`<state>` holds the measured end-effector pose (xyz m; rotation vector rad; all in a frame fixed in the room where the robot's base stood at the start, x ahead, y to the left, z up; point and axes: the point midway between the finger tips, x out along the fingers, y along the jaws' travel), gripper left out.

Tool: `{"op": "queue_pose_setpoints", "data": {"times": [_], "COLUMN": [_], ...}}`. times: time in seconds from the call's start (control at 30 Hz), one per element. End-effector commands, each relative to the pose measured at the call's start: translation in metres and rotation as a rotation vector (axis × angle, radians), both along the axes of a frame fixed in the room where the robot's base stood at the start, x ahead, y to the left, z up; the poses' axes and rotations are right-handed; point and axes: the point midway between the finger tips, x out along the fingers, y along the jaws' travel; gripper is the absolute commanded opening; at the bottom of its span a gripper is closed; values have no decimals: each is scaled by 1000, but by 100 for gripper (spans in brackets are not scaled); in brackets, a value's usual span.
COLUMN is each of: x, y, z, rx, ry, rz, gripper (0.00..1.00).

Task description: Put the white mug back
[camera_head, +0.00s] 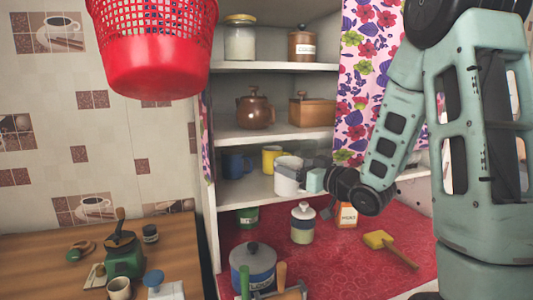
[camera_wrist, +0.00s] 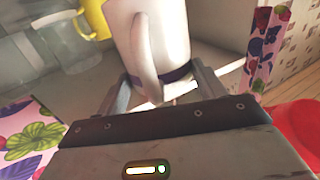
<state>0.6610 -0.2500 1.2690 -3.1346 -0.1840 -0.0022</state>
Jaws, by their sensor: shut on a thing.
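The white mug (camera_head: 287,178) is at the lower shelf (camera_head: 250,192) of the open cupboard, in front of and to the right of the yellow mug (camera_head: 271,158). My gripper (camera_head: 308,178) reaches in from the right and is shut on it. In the wrist view the white mug (camera_wrist: 160,35) fills the upper middle, with its handle towards the camera and a dark band near its base. My gripper's fingers (camera_wrist: 163,88) show on both sides of the mug. I cannot tell whether its base touches the shelf. The yellow mug also shows in the wrist view (camera_wrist: 92,18).
A blue mug (camera_head: 238,163) stands at the left of that shelf. A lidded jar (camera_head: 302,223) and blue pot (camera_head: 254,268) stand below. A red basket (camera_head: 155,55) hangs at upper left; a floral curtain (camera_head: 365,70) borders the right.

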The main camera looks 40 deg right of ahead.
Motion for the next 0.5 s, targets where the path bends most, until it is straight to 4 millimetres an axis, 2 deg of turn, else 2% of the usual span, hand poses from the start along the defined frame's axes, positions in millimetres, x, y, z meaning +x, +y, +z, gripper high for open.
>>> {"op": "queue_pose_setpoints", "data": {"times": [0.03,0.07,0.3,0.5], "x": [1,4,67,107], "y": [1,1,9,13], "z": [7,6,4,3], "rx": [3,2,0,-2], "ry": [4,3,1,0], "rz": [-4,-4,-1,-2], "gripper": [38,38,38,38]}}
